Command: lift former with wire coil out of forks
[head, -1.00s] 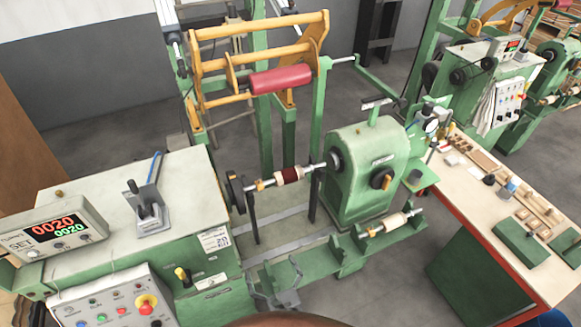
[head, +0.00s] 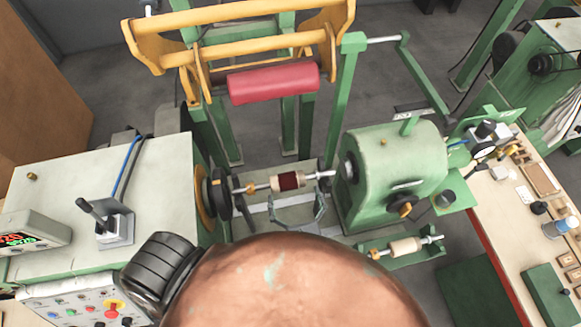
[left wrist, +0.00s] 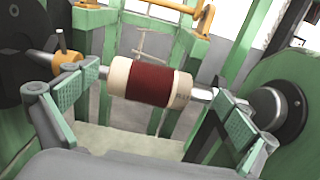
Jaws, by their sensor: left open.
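The former with wire coil (head: 288,181), cream with a dark red winding, lies level on a shaft between the left-hand faceplate and the green tailstock (head: 395,165). It fills the middle of the left wrist view (left wrist: 150,83). My left gripper (head: 296,200) is open just on the near side of the coil. In the left wrist view its fingers (left wrist: 156,86) stand on either side of the coil, apart from it. My right gripper is not in view.
A second, pale former (head: 405,247) rests on the green front rack. A red roller (head: 273,83) and yellow frame stand behind the coil. A control box with a lever (head: 105,222) is at left. A bench (head: 500,205) with small parts is at right.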

